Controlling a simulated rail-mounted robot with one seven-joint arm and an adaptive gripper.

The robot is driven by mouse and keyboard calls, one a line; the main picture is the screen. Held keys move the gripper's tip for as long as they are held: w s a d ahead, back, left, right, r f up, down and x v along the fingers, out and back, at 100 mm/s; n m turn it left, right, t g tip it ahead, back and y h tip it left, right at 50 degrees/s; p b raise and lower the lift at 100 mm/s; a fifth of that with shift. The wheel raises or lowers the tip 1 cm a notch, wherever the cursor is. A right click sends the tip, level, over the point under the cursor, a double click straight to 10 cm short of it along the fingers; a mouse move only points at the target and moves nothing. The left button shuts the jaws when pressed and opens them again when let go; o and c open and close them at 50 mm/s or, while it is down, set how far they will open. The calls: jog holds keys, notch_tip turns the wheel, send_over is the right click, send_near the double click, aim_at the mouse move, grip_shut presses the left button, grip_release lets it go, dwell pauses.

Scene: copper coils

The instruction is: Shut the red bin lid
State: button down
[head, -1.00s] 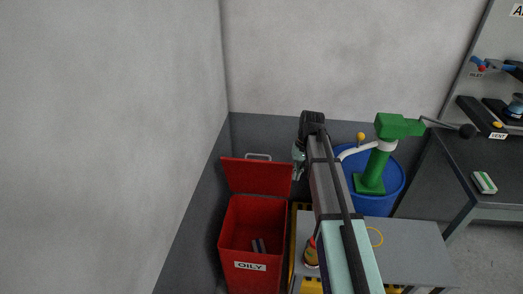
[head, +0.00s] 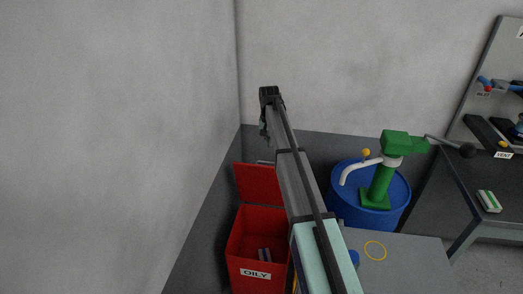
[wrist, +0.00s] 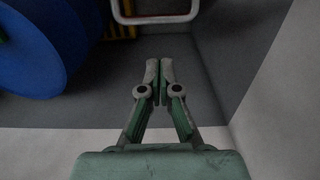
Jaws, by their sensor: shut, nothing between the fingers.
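The red bin (head: 244,233), labelled OILY, stands on the floor by the left wall. Its red lid (head: 252,184) is open and stands up at the back of the bin. My arm crosses in front of the lid's right part. In the wrist view the pale lid handle (wrist: 155,20) shows as a loop at the top edge, beyond my fingertips and apart from them. My gripper (wrist: 160,67) is shut and empty, with its fingertips together. In the head view the gripper is mostly hidden behind the arm, above and behind the lid.
A blue drum (head: 348,214) with a green pump (head: 380,184) stands right of the bin and shows at left in the wrist view (wrist: 35,50). A grey cart top (head: 415,262) is in front of it. A dark bench (head: 470,190) is far right. Walls close the corner behind.

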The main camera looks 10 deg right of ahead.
jog(key=s+f+p, duration=0.1)
jog(key=f, duration=0.1)
jog(key=s+f+p, duration=0.1)
jog(key=f, duration=0.2)
jog(key=s+f+p, duration=0.1)
jog(key=f+p, duration=0.1)
jog(key=shift+a+f, duration=0.4)
jog(key=shift+s+a, duration=0.15)
jog(key=shift+s, duration=0.05)
